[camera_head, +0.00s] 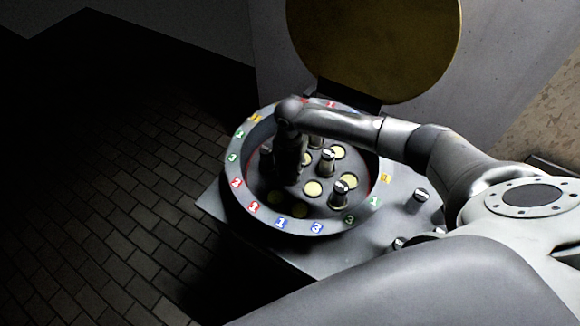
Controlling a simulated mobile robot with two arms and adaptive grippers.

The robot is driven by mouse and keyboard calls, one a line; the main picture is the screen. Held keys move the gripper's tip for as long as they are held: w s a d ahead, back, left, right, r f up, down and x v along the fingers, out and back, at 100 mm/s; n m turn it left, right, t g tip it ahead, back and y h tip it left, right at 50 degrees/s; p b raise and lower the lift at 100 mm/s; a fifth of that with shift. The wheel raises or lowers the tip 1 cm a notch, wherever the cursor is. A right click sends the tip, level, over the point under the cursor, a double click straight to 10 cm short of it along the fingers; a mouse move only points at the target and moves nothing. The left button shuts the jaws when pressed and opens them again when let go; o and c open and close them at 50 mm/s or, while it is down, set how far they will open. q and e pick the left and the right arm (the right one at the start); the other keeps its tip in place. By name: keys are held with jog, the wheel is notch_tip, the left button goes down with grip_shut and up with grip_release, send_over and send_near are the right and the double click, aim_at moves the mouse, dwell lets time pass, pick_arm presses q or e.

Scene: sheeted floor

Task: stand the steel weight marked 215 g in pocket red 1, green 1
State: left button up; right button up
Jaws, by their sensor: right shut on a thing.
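The round grey tray (238,204) has a raised rim with coloured number tags and pale yellow round pockets in its floor. My right arm reaches in from the right over the rim. My right gripper (289,178) points down inside the tray, left of its middle, and is shut on a weight that the gripper and shadow hide. Steel weights stand in the tray: one (326,163) right of the gripper, one (341,190) at the lower right, and one (266,158) partly seen at the left. No gram mark is legible. My left gripper is out of view.
Empty pockets show near the middle (313,188) and upper right (338,152). More weights stand outside the tray on the grey stand, one (420,195) beside the rim and one (398,243) lower. A large round brown-yellow disc (375,45) rises behind the tray. Dark tiled floor lies left.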

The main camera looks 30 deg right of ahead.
jog(key=shift+f+b, duration=0.4)
jog(key=shift+f, duration=0.25)
jog(key=o, duration=1.2)
